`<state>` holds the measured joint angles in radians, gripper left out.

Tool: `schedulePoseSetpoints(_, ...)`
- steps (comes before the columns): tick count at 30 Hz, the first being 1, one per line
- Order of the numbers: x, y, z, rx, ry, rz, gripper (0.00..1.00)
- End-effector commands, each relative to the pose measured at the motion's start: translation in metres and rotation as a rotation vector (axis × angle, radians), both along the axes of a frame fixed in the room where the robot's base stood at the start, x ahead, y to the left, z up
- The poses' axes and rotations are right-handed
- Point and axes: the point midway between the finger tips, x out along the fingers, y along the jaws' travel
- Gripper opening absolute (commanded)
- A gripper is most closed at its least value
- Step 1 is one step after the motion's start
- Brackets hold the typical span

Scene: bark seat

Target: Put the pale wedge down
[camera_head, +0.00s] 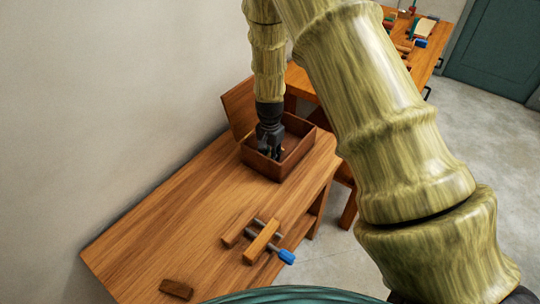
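My gripper (270,151) points down into an open brown wooden box (278,176) on the near bench. Its fingertips are small, dark and partly hidden by the box's front wall. I cannot make out whether they are open or shut, or whether they hold anything. I cannot clearly pick out the pale wedge; if it is at my fingertips or in the box, the gripper and the walls hide it. The box's lid (238,108) stands open at its left.
The box stands at the far end of the wooden bench (185,222). A wooden clamp with a blue handle (262,241) and a dark brown block (176,289) lie nearer. The bench's middle is clear. Another bench (424,62) with tools stands behind; a wall is at left.

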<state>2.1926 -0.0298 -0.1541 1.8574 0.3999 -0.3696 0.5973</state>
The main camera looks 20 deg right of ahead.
Motion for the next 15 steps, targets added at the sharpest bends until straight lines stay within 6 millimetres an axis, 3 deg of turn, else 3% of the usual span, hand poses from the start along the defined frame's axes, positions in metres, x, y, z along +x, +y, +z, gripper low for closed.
schedulePoseSetpoints(5,-0.0003,0.0001,-0.0032,-0.001,0.001,0.0,0.1)
schedulePoseSetpoints(6,-0.0001,0.0,-0.0024,0.0,0.0,0.0,0.33)
schedulePoseSetpoints(9,-0.0002,0.0001,-0.0023,0.0,0.0,0.0,0.48)
schedulePoseSetpoints(15,-0.0002,0.0001,-0.0023,0.0,0.0,0.0,0.48)
